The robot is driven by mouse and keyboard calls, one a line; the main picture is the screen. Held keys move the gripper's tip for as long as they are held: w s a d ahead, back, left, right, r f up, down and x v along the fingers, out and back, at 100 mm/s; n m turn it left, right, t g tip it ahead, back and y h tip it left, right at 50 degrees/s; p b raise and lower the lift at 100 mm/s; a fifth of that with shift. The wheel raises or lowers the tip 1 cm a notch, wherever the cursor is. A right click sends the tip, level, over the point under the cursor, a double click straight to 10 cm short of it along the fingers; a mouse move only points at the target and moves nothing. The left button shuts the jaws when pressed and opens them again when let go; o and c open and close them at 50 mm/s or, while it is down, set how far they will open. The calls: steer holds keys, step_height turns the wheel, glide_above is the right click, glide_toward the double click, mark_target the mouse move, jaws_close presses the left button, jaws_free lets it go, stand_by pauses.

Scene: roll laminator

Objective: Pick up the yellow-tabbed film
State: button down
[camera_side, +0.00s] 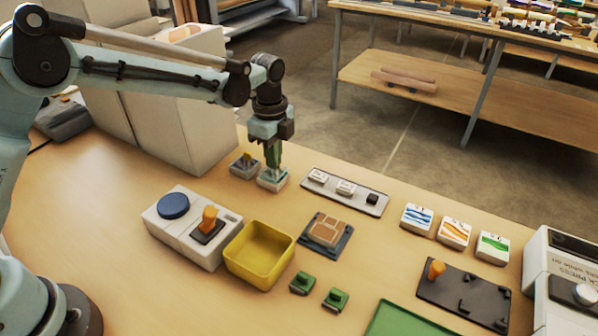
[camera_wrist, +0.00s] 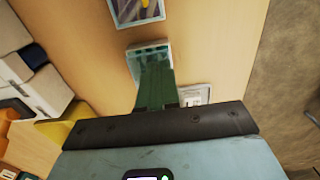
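A grey block with a yellow tab on top (camera_side: 245,165) stands on the table by the white cabinet; a blue-grey piece with a yellow mark (camera_wrist: 137,10) at the top of the wrist view looks like the same thing. My gripper (camera_side: 273,170) points straight down, to the right of it, over a white and teal block (camera_side: 272,181). In the wrist view, my green fingers (camera_wrist: 154,70) reach the near side of that block (camera_wrist: 150,54) and cover part of it. The fingers look close together; whether they hold anything is hidden.
A grey tray with small pieces (camera_side: 345,191) lies right of my gripper. A yellow bin (camera_side: 259,255) and a white box with a blue knob and orange lever (camera_side: 190,228) stand in front. The white cabinet (camera_side: 185,110) stands close behind on the left.

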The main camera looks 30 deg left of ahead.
step_height(320, 180, up, 3)
steer(key=shift+r, duration=0.1)
steer(key=s+d+r, duration=0.7)
steer(key=d+r, duration=0.2)
steer(key=r, duration=0.2)
steer(key=shift+s+r, duration=0.3)
steer(key=shift+r, duration=0.05)
stand_by(0.5)
steer(key=shift+a, duration=0.15)
stand_by(0.5)
